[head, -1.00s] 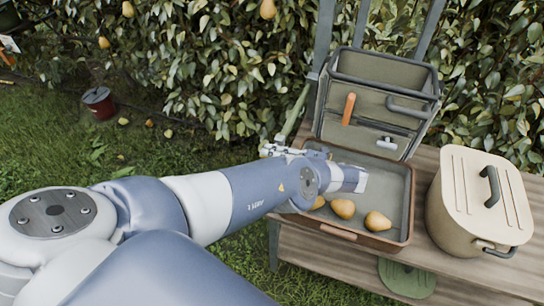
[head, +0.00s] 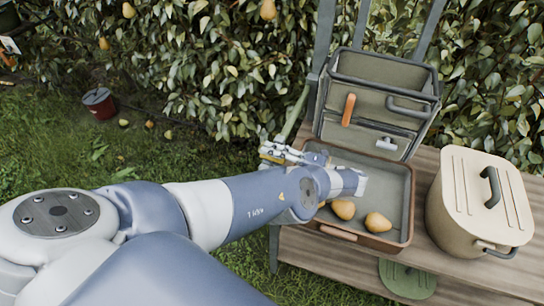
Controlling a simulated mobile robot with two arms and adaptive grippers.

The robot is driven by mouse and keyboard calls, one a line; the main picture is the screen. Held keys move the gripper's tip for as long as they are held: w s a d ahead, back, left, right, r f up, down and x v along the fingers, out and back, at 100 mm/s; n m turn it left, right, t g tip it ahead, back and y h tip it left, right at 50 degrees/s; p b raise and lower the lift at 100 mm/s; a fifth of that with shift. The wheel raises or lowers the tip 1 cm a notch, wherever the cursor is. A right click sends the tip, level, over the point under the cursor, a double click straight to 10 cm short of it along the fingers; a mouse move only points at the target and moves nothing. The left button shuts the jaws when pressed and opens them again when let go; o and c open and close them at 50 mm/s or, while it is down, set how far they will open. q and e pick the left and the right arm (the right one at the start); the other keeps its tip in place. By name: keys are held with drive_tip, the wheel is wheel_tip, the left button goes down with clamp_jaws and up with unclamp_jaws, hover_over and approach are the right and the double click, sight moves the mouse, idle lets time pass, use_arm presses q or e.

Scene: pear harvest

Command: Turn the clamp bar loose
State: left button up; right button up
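My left arm comes in from the left and reaches over the front left corner of an open case. My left gripper (head: 279,151) is at the case's left edge, beside the lower end of a slim green bar (head: 295,113). The bar stands tilted at the left of the case; I cannot tell for sure that it is the clamp bar. The fingers are small and partly hidden, so I cannot tell whether they are open or touch the bar. My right gripper is not in view.
The open case (head: 398,241) on the wooden bench (head: 335,262) holds pears (head: 377,222), partly hidden by my wrist. A beige lidded container (head: 455,205) stands to its right. A red bucket (head: 99,102) stands on the grass. A leafy hedge is behind.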

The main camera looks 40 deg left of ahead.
use_arm(q)
drive_tip(key=shift+r, duration=0.1)
drive_tip(key=shift+w, duration=0.1)
drive_tip(key=shift+a+r, duration=0.1)
drive_tip(key=shift+r, duration=0.05)
idle(0.3)
drive_tip(key=shift+h+p, duration=0.8)
drive_tip(key=shift+h, duration=0.1)
drive_tip(key=shift+t, duration=0.3)
